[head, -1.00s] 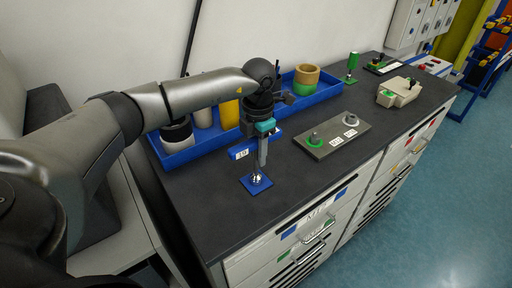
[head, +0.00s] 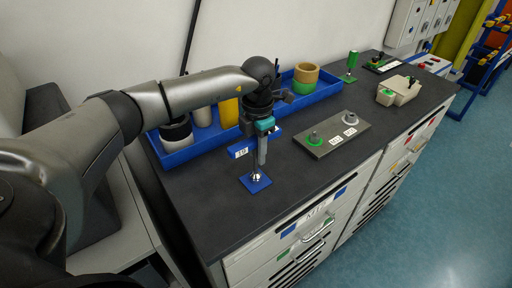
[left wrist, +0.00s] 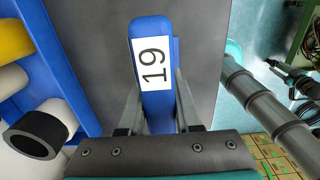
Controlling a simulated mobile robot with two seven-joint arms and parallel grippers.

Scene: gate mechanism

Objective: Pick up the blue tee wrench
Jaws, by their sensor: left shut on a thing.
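The blue tee wrench (head: 241,152) has a blue crossbar handle with a white label reading 19. In the left wrist view its handle (left wrist: 153,100) fills the space between my two fingers. My left gripper (head: 262,158) points down over the bench and is shut on this handle; its fingers also show in the left wrist view (left wrist: 155,98). Below the gripper a thin metal shaft goes down to a small blue square plate (head: 256,184) on the bench. I cannot tell whether the wrench's lower end touches that plate. My right gripper is not in view.
A blue tray (head: 179,158) with rolls and cylinders stands behind along the wall. A grey plate (head: 332,140) with two round fittings lies to the right. A beige block (head: 402,93) sits farther right. The dark bench top (head: 205,197) is free at the front left.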

